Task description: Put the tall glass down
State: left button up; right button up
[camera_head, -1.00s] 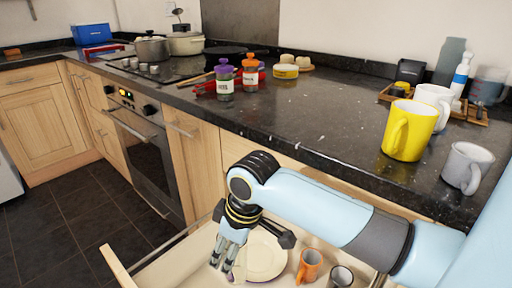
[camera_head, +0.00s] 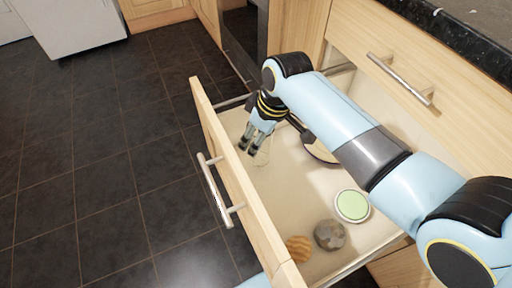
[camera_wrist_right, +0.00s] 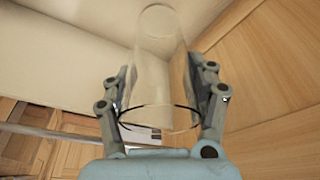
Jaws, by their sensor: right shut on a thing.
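The tall glass (camera_wrist_right: 160,60) is clear and see-through. In the right wrist view it stands between the two fingers of my right gripper (camera_wrist_right: 160,108), which is shut on it, and its far end reaches out past the fingertips. In the head view my right gripper (camera_head: 254,149) points down inside the open drawer, near its front panel. The glass shows only as a faint outline (camera_head: 263,156) there. I cannot tell whether its base touches the drawer floor. My left gripper is not in view.
The open drawer (camera_head: 240,187) also holds a partly hidden plate (camera_head: 320,152), a round green-topped thing (camera_head: 352,206), a grey round thing (camera_head: 329,235) and an orange-brown one (camera_head: 298,248). Bare drawer floor (camera_head: 285,195) lies between them and the gripper. The counter edge (camera_head: 470,45) is above right.

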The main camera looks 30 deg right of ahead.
jog(key=x, duration=0.1)
jog(key=b+x, duration=0.1)
jog(key=x, duration=0.2)
jog(key=shift+s+d+f+b, duration=0.2)
jog(key=shift+s+f+b, duration=0.05)
jog(key=shift+s+b, duration=0.15)
jog(key=shift+r, duration=0.15)
jog(key=o, duration=1.4)
jog(key=shift+p+v, duration=2.3)
jog(key=shift+v, duration=3.7)
